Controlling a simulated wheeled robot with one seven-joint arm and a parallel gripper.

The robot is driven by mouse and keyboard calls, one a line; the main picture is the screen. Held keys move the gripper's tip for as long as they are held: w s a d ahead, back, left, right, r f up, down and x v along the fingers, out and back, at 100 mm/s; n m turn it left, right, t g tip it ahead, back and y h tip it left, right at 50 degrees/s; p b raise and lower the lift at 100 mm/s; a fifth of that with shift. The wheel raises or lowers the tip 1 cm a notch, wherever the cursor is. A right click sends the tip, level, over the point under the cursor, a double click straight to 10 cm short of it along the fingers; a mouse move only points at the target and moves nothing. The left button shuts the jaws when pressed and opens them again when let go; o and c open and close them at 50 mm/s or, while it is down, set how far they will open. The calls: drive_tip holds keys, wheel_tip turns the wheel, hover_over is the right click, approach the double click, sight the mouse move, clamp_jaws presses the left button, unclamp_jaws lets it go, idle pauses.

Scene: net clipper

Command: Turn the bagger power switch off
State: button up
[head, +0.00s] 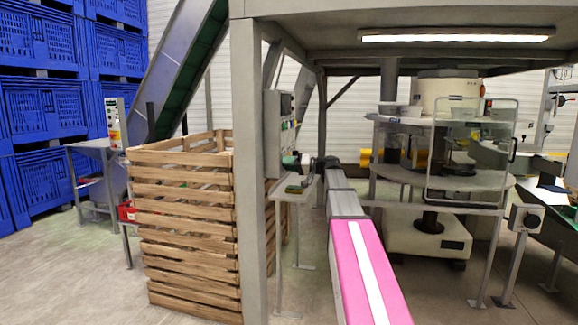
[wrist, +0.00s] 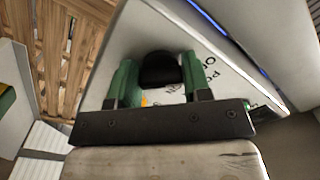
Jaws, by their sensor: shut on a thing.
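In the wrist view, a black rotary knob (wrist: 160,70), the power switch, sits on a pale panel (wrist: 205,60) with partly hidden lettering. My gripper (wrist: 155,80) has its two green fingers on either side of the knob and is shut on it. The lettering is upside down and partly covered, so I cannot tell the switch's setting. In the head view, my gripper (head: 293,161) is at the end of my outstretched arm, beside the grey control cabinet (head: 272,135). The knob itself cannot be made out there.
A slatted wooden crate (head: 185,220) stands left of the thick grey post (head: 248,190). A small metal stand (head: 290,192) is just below my gripper. A round-table machine (head: 440,180) stands at the right. Blue crates (head: 45,110) are stacked at the far left.

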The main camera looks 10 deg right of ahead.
drive_tip(key=o, duration=0.9)
drive_tip(key=v, duration=1.1)
drive_tip(key=shift+a, duration=0.1)
drive_tip(key=s+a+f+m+g+h, duration=0.1)
drive_tip(key=s+a+f+h, duration=0.2)
drive_tip(key=f, duration=0.6)
drive_tip(key=s+a+f+m+g+h, duration=0.1)
drive_tip(key=s+a+f, duration=0.25)
drive_tip(key=f, duration=0.55)
drive_tip(key=s+a+f+m+g+h, duration=0.1)
drive_tip(key=s+a+f+g+h, duration=0.1)
drive_tip(key=a+f, duration=0.45)
drive_tip(key=s+f+g+h, duration=0.1)
drive_tip(key=s+f+h, duration=0.2)
drive_tip(key=s+f, duration=0.3)
drive_tip(key=s+f+g+h, duration=0.1)
drive_tip(key=s+f+h, duration=0.2)
drive_tip(key=s+f, duration=0.4)
drive_tip(key=s+f+m+g+h, duration=0.1)
drive_tip(key=s+f+h, duration=0.3)
drive_tip(key=s+f, duration=0.3)
wheel_tip(320, 180, down, 3)
drive_tip(key=shift+a+f+g, duration=0.15)
drive_tip(key=shift+g, duration=0.25)
